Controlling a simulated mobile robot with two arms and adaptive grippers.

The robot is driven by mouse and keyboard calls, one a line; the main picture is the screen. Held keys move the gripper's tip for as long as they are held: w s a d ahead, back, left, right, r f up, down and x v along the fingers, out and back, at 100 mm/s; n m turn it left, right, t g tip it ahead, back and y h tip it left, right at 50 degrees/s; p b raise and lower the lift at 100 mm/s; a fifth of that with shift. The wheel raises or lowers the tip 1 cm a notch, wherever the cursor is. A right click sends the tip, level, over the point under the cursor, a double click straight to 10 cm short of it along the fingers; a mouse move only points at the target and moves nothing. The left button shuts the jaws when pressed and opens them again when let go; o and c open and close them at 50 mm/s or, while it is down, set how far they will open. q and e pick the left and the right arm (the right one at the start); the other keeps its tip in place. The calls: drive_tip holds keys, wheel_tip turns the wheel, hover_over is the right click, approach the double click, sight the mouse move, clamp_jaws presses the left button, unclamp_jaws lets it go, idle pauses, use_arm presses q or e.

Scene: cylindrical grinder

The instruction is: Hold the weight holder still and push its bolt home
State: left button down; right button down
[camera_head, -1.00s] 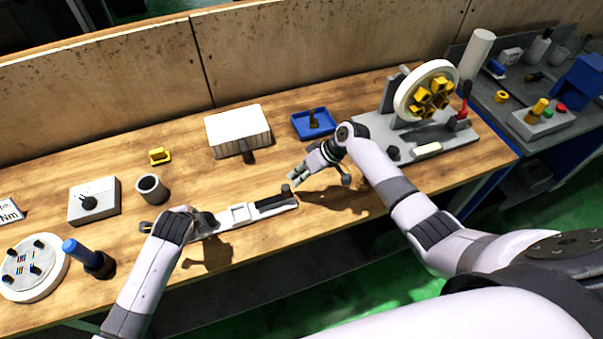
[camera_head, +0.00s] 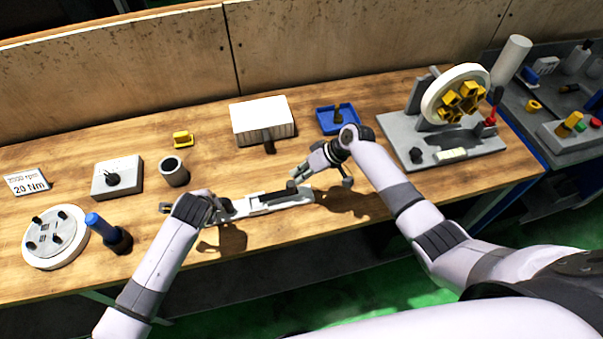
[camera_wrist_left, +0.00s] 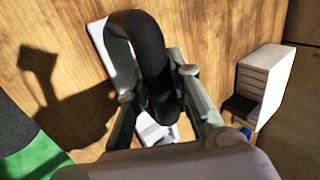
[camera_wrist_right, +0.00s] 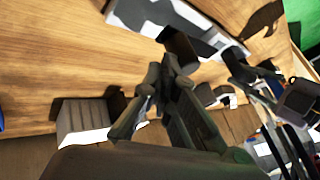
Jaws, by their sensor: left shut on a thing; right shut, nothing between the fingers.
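The weight holder (camera_head: 260,207) is a long pale grey and white piece with a dark channel at its right end, lying on the bench. Its bolt (camera_head: 291,185) appears as a short dark upright knob over that channel; it also shows in the right wrist view (camera_wrist_right: 181,47). My left gripper (camera_head: 208,206) is shut on the holder's black loop handle (camera_wrist_left: 150,60) at the left end. My right gripper (camera_head: 296,178) is shut and empty, its fingertips close beside the bolt. I cannot tell whether they touch it.
A white ribbed box (camera_head: 262,122) and a blue tray (camera_head: 336,119) stand behind the holder. A grinder fixture (camera_head: 440,140) stands right, beyond my right arm. A grey cup (camera_head: 174,171) and blue-handled tool (camera_head: 108,232) stand left. The bench front edge is close.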

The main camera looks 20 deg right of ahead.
drive_tip(key=shift+w+d, duration=0.15)
drive_tip(key=shift+d, duration=0.35)
drive_tip(key=d, duration=0.1)
drive_tip(key=w+d, duration=0.1)
drive_tip(key=d, duration=0.1)
use_arm(q)
drive_tip(key=shift+d, duration=0.1)
use_arm(e)
drive_tip(key=v, duration=1)
drive_tip(key=shift+s, duration=0.15)
drive_tip(key=shift+a, duration=0.1)
use_arm(q)
drive_tip(key=c, duration=1.4)
unclamp_jaws()
drive_tip(key=shift+o, duration=0.2)
